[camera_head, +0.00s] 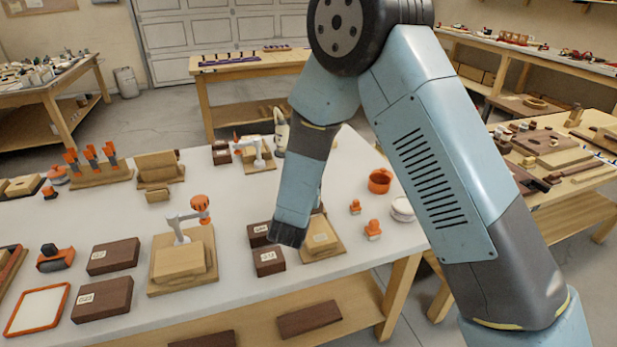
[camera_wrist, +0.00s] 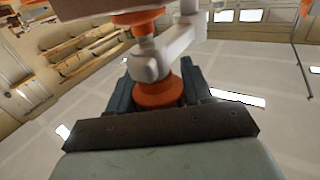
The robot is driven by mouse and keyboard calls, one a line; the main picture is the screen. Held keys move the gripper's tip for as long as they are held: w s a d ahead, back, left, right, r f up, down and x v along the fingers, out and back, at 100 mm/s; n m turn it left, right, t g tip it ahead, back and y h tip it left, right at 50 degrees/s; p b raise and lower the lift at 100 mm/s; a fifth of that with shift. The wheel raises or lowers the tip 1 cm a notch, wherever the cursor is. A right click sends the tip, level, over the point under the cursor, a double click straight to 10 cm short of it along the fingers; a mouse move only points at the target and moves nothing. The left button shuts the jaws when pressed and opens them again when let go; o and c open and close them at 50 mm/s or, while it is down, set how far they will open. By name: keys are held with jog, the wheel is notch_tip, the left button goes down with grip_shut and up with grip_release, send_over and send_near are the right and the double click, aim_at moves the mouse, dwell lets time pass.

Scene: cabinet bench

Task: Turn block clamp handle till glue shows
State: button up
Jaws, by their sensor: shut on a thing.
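In the wrist view, my gripper (camera_wrist: 158,98) is shut on an orange clamp handle (camera_wrist: 160,90), with a dark finger on each side. A white clamp arm (camera_wrist: 175,45) joins it, and another orange part (camera_wrist: 138,16) shows above, by a dark brown edge. In the head view, my gripper (camera_head: 289,234) is low over the bench beside a wooden block on a board (camera_head: 321,240); my arm hides the clamp there. A second clamp with an orange handle (camera_head: 201,203) stands left on a board with a pale block (camera_head: 180,258). I cannot see any glue.
Dark labelled blocks (camera_head: 269,261) lie close to my gripper, and others (camera_head: 103,299) lie at the left. An orange bowl (camera_head: 380,181) and small orange items (camera_head: 373,229) stand at the right. The white bench top (camera_head: 120,215) has some bare room left of the second clamp.

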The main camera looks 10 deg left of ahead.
jog(key=shift+m+h, duration=0.3)
jog(key=shift+h, duration=0.2)
jog(key=o, duration=1)
jog(key=s, duration=1.3)
jog(key=shift+s+a, duration=0.2)
jog(key=shift+s, duration=0.15)
